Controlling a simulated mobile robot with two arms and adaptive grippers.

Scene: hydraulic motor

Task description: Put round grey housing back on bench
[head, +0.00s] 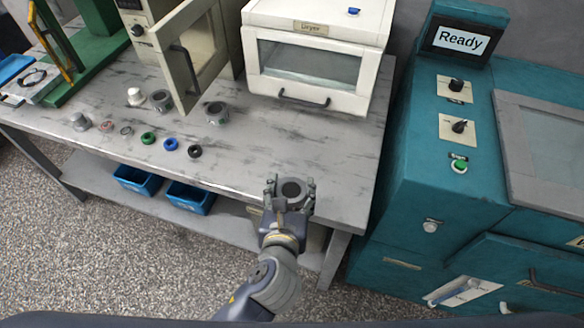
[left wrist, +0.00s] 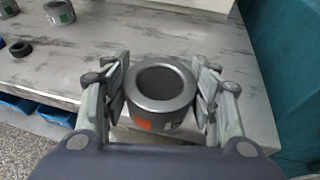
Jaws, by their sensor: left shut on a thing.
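The round grey housing (head: 292,190) is upright between the fingers of my left gripper (head: 290,194), at the front right edge of the bench (head: 300,138). In the left wrist view the housing (left wrist: 160,92) shows a round dark opening on top and an orange mark on its side. The fingers of my left gripper (left wrist: 162,95) are shut on it from both sides. I cannot tell whether its underside touches the bench. My right gripper is not in view.
Other grey housings (head: 216,112) and several small rings, one of them green (head: 148,138), lie left on the bench. The white dryer (head: 310,60) stands at the back. A teal machine (head: 440,150) stands right. The bench between dryer and gripper is clear.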

